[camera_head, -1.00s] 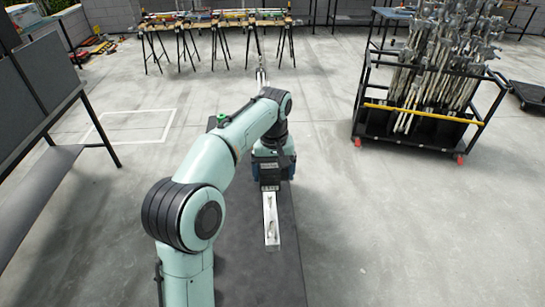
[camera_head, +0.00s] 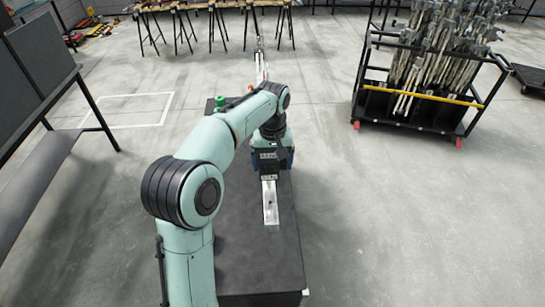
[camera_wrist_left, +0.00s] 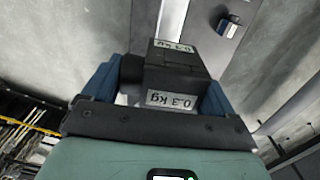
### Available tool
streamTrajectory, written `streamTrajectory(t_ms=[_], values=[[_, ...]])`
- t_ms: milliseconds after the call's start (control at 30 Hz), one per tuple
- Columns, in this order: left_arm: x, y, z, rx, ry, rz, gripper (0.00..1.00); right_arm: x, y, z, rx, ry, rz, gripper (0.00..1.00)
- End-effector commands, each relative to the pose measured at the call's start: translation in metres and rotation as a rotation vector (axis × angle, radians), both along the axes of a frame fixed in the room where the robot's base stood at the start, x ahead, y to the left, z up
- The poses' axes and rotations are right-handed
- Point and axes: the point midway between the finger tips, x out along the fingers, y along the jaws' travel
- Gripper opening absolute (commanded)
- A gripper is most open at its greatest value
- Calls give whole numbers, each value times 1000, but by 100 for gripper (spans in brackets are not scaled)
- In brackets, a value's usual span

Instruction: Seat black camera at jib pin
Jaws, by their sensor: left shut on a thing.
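My left gripper (camera_head: 271,157) is shut on a black box-shaped camera (camera_head: 266,163), in the head view under the forearm's far end. In the left wrist view the camera (camera_wrist_left: 168,72) sits between the blue fingers of the gripper (camera_wrist_left: 155,92) and bears white "0.3 kg" labels. A narrow pale metal plate (camera_head: 270,205) shows just in front of the camera, with a small part on it. I cannot tell whether that part is the jib pin, nor whether the camera touches the plate. My right gripper is not in view.
A dark flat-topped stand (camera_head: 255,262) is below the gripper. A black cart (camera_head: 420,113) full of metal stands is at the back right. A grey panel rack (camera_head: 38,65) is at the left. Trestle tables (camera_head: 205,8) line the back.

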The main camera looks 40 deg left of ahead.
Motion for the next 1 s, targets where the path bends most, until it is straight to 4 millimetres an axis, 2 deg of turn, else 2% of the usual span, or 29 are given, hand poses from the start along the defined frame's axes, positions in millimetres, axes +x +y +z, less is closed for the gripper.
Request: streamTrajectory(t_ms=[400, 1000], values=[[-1, 0, -22, 1, 1, 1, 61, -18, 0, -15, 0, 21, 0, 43], [0, 0, -51, 1, 1, 0, 61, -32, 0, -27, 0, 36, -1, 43]])
